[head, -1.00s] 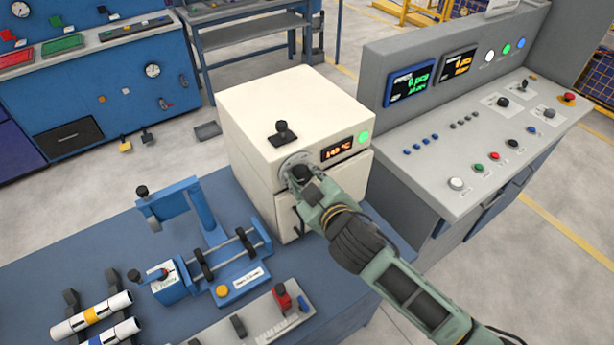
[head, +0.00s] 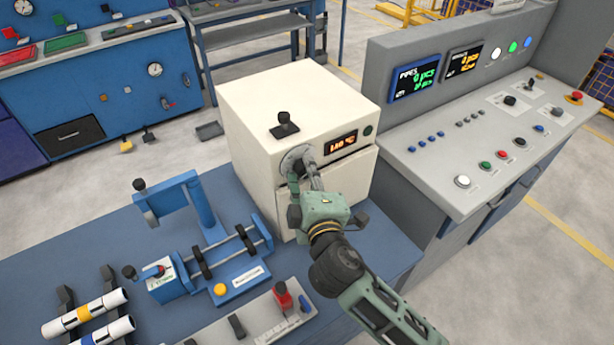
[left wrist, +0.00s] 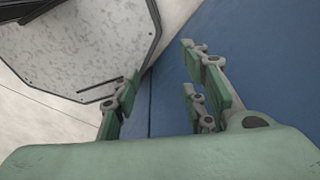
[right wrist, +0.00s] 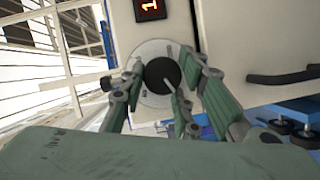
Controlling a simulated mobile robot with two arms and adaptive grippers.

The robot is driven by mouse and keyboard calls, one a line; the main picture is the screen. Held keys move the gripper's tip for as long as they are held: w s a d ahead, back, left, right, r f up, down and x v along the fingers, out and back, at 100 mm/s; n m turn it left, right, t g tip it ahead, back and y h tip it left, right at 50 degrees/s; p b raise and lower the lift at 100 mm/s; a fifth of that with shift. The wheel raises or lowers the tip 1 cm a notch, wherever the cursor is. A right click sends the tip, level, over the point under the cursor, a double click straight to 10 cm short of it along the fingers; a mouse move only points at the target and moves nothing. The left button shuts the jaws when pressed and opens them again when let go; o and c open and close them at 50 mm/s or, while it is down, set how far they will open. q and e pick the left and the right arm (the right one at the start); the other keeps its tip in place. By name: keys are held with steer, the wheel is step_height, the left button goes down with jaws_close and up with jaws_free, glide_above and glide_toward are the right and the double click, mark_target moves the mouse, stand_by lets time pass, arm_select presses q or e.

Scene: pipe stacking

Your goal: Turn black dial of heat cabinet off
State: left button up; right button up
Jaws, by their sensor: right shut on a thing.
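The heat cabinet (head: 330,88) is a cream box on the blue bench. Its black dial (right wrist: 162,75) sits on a round grey plate (right wrist: 150,97) on the front, and a white mark shows on the dial. My right gripper (head: 304,168) is at the dial, with its fingers shut around it. In the right wrist view its fingers stand on both sides of the dial. The display (head: 341,143) shows orange digits, and the round lamp (head: 368,131) beside it is dark green. My left gripper (left wrist: 162,95) is open and empty above blue and grey surfaces.
A black-knobbed lever (head: 284,125) stands on the cabinet top. A blue clamp fixture (head: 205,225) and white pipes (head: 85,318) are on the bench to the left. A grey control console (head: 480,140) stands close on the right.

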steer(key=shift+w+d+r, duration=0.1)
steer(key=shift+w+r, duration=0.05)
steer(key=shift+r, duration=0.15)
steer(key=o, duration=1)
steer(key=shift+o, duration=0.2)
steer(key=shift+d+f, duration=0.1)
steer(key=shift+f, duration=0.05)
steer(key=v, duration=1.2)
steer(key=shift+f, duration=0.1)
